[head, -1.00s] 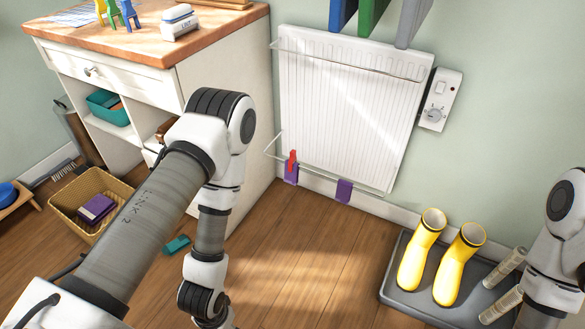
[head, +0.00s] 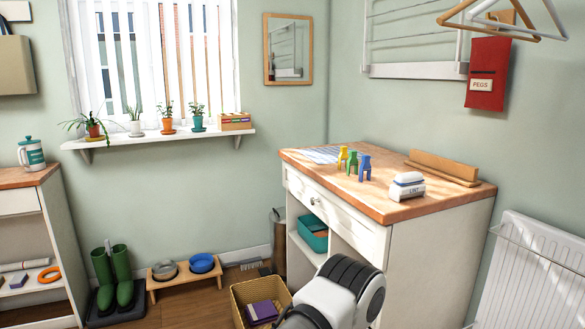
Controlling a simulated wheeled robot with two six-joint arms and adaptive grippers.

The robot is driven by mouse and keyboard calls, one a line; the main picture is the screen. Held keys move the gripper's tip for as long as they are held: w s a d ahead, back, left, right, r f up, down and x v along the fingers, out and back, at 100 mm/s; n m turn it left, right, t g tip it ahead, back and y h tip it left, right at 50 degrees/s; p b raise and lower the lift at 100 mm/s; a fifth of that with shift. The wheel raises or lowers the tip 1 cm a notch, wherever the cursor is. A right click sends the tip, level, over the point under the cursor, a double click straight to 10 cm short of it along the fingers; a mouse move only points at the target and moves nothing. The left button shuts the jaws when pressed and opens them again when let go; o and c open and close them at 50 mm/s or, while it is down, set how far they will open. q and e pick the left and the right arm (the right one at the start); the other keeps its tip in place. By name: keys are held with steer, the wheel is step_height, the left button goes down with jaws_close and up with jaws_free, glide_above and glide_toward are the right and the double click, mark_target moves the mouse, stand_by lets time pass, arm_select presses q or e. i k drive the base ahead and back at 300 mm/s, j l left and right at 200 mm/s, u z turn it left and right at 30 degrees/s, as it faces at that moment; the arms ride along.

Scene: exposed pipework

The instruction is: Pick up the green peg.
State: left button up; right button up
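A small green peg (head: 352,163) stands upright on the wooden top of the white cabinet (head: 400,214). It is between a yellow peg (head: 342,157) on its left and a blue peg (head: 365,168) on its right, close to both. Part of one of my arms shows at the bottom, in front of the cabinet. Neither of my grippers is in view.
A white tub labelled LINT (head: 406,188) and a wooden rack (head: 444,168) share the cabinet top with a paper sheet (head: 322,154). A red PEGS bag (head: 488,74) hangs at right. A radiator (head: 535,280) stands right of the cabinet. A basket (head: 246,290) sits on the floor.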

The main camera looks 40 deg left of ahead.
mark_target(352, 160)
steer(key=u, duration=1.05)
steer(key=z, duration=1.3)
steer(key=u, duration=1.3)
